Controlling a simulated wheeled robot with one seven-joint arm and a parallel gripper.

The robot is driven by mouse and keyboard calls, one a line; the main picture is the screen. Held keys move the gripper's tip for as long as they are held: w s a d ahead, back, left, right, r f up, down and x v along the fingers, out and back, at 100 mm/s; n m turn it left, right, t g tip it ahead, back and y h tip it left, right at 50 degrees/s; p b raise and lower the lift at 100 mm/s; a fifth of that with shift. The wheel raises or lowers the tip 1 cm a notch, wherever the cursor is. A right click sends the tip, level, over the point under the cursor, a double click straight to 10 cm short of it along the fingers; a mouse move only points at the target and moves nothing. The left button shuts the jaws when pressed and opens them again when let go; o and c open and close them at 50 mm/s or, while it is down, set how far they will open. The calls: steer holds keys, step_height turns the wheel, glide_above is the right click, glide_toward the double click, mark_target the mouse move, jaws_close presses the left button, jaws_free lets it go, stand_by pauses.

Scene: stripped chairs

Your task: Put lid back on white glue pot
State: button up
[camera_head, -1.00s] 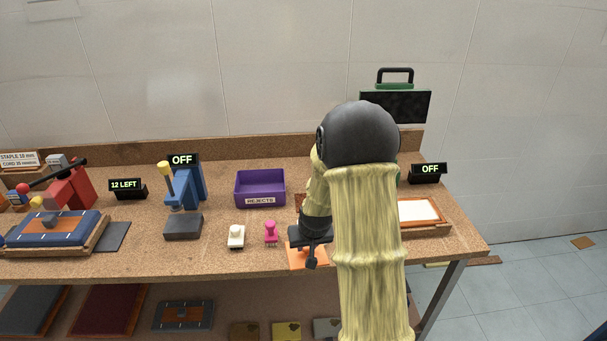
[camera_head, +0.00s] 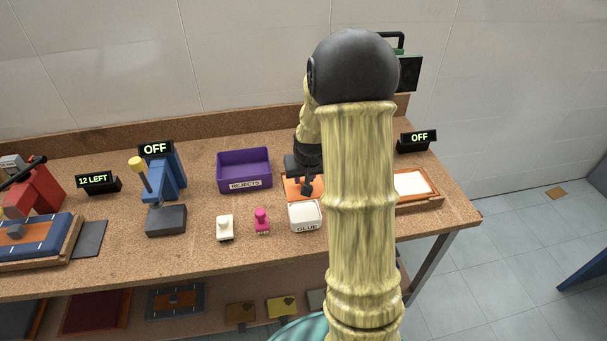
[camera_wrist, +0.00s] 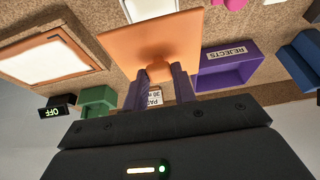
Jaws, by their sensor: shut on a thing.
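The white glue pot (camera_head: 306,217), labelled GLUE, stands near the front of the bench, with its top uncovered. A white shape at the top edge of the wrist view (camera_wrist: 150,8) appears to be the pot. My gripper (camera_wrist: 163,78) is shut on the knob of a square orange lid (camera_wrist: 150,38). In the head view my gripper (camera_head: 307,184) holds the lid (camera_head: 291,187) just behind the pot, apart from it. The pot's front hides part of nothing else, but my arm covers the lid's right side. I cannot tell the lid's exact height.
A purple REJECTS bin (camera_head: 244,181) stands left of my gripper. A white stamp-like piece (camera_head: 225,228) and a pink one (camera_head: 262,221) stand left of the pot. An orange-framed tray (camera_head: 417,204) is at right. A blue press (camera_head: 165,190) stands farther left.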

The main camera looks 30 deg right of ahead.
steer(key=shift+s, duration=0.15)
steer(key=shift+f, duration=0.3)
steer(key=shift+f+b, duration=3.25)
steer(key=shift+f, duration=0.85)
steer(key=shift+f+b, duration=0.5)
steer(key=shift+f, duration=0.25)
steer(key=o, duration=1.1)
steer(key=shift+c, duration=0.2)
steer(key=shift+r, duration=0.1)
steer(key=v, duration=1.7)
steer(key=shift+s, duration=0.15)
